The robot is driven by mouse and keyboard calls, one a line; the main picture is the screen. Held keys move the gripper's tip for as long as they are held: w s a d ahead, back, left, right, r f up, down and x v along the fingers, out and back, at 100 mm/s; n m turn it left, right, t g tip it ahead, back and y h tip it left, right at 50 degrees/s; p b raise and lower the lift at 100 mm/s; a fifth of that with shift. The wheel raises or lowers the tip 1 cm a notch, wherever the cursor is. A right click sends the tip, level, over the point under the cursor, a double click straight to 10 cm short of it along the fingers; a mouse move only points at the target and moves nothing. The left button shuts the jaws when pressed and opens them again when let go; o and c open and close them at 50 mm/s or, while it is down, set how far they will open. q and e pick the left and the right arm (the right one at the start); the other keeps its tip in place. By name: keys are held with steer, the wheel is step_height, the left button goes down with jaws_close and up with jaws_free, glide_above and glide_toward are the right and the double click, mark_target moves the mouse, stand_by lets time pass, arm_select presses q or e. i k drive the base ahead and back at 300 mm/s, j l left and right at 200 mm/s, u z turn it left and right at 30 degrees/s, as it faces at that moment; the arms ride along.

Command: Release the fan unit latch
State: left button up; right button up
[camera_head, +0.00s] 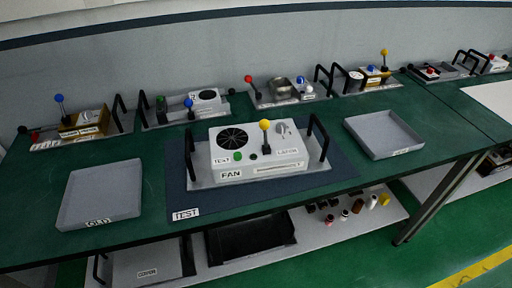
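The fan unit (258,155) is a white box with a round black grille, labelled FAN on its front. It sits on a grey tray with black handles, on the dark blue TEST mat (190,205). A small pale latch (282,129) is at its top right, near a label that seems to read LATCH; its exact position is too small to tell. A yellow-ball lever (265,126) stands upright near the middle. A green button and a dark knob are on the top face. Neither of my grippers shows.
An empty grey tray marked OLD (100,196) lies left of the mat. Another empty grey tray (384,134) lies right. Several handled trays with parts line the back of the green table (152,200). A lower shelf (375,222) holds small items and bins.

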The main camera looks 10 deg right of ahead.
mark_target(264, 124)
steer(key=j+z, duration=0.45)
steer(key=k+j+z, duration=0.1)
steer(key=j+z, duration=0.35)
steer(key=j, duration=0.15)
